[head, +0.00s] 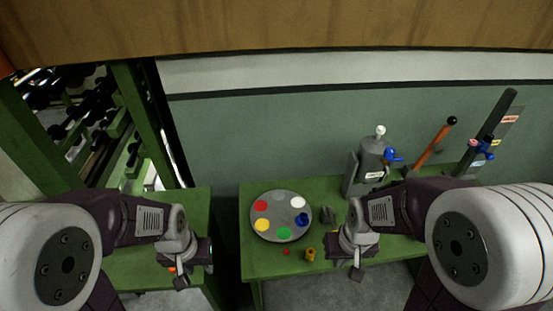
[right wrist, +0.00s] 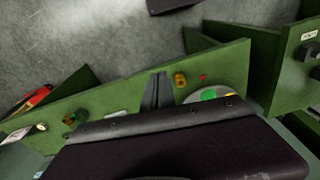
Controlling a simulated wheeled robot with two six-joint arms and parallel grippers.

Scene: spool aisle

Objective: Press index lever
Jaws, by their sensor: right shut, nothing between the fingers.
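A round grey plate (head: 262,224) with several coloured discs lies on the green bench. A small grey block (head: 327,214) stands at its right edge. A brown lever (head: 432,143) with a black knob leans up at the back right; I cannot tell which part is the index lever. My right gripper (head: 356,274) is shut and empty, over the bench's front edge, right of a yellow knob (head: 310,254). In the right wrist view its dark fingers (right wrist: 157,90) are together, beside the yellow knob. My left gripper (head: 181,281) hangs over the left bench; its jaws are unclear.
A grey canister (head: 371,160) with white and blue knobs stands behind my right arm. A tall dark bar (head: 487,130) with a blue clamp rises at the far right. A small red button (head: 286,252) sits near the bench front (head: 262,270). A rack (head: 128,100) stands left.

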